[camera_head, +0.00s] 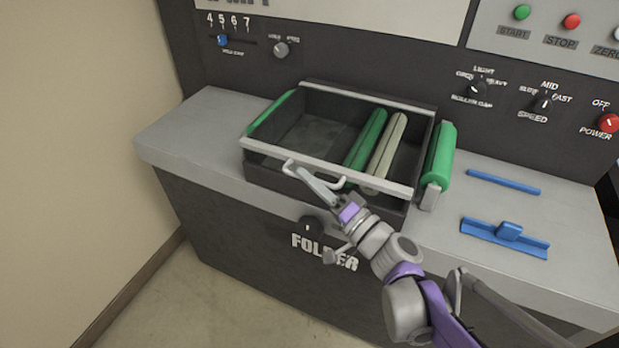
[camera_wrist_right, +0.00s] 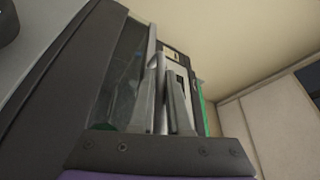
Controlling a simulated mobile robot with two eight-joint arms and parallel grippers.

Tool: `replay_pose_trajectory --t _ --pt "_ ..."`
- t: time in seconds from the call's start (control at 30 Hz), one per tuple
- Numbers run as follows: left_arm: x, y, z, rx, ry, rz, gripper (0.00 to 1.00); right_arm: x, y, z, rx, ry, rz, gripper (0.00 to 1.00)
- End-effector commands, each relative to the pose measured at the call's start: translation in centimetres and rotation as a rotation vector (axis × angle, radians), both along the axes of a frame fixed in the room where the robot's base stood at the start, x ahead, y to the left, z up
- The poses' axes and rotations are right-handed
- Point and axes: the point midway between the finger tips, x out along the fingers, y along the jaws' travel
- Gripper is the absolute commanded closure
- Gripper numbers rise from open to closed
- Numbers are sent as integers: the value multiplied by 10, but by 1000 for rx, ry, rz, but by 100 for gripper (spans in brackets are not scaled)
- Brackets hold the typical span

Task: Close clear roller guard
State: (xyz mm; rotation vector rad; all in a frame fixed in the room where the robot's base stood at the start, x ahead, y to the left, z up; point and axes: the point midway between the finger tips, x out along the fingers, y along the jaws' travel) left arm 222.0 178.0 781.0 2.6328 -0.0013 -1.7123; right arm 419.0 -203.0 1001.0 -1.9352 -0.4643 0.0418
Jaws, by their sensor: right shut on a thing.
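The clear roller guard (camera_head: 315,130) shows as a see-through pane between light grey rails over the dark roller box. Its front rail (camera_head: 375,181) runs along the box's near side; I cannot tell whether it rests fully on the box. A pale handle (camera_head: 337,184) sticks out from the front rail. My right gripper (camera_head: 303,174) is shut on this handle near its left end. In the right wrist view its two fingers (camera_wrist_right: 163,75) are close together around a pale bar, beside the dark clear-looking pane (camera_wrist_right: 122,75). My left gripper is not in view.
Green and cream rollers (camera_head: 386,146) lie inside the box (camera_head: 275,180). Blue strips (camera_head: 504,182) lie on the counter's right. A control panel with knobs and buttons (camera_head: 571,20) rises behind. The counter's left end is clear.

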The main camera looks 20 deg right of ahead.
Motion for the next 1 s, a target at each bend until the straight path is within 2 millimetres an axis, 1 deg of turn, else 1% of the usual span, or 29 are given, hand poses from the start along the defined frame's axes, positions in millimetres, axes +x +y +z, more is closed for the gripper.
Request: replay_pose_trajectory --t 0.03,0.1,0.2,0.47,0.57,0.67,0.9,1.0 --pt "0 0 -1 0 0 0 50 -1 0 -5 -10 9 -5 83" --pt "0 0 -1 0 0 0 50 -1 0 -5 -8 8 -5 70" --pt "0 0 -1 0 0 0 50 -1 0 -4 -7 7 -4 55" --pt "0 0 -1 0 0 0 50 -1 0 -3 -5 5 -4 55" --pt "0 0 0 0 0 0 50 -5 -3 -3 -5 4 -5 55" --pt "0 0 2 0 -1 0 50 -17 -7 -5 -7 4 -7 55" --pt "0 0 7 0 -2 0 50 -63 -25 -14 -7 4 -9 55" --pt "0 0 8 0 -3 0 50 -79 -30 -18 -8 6 -9 55"
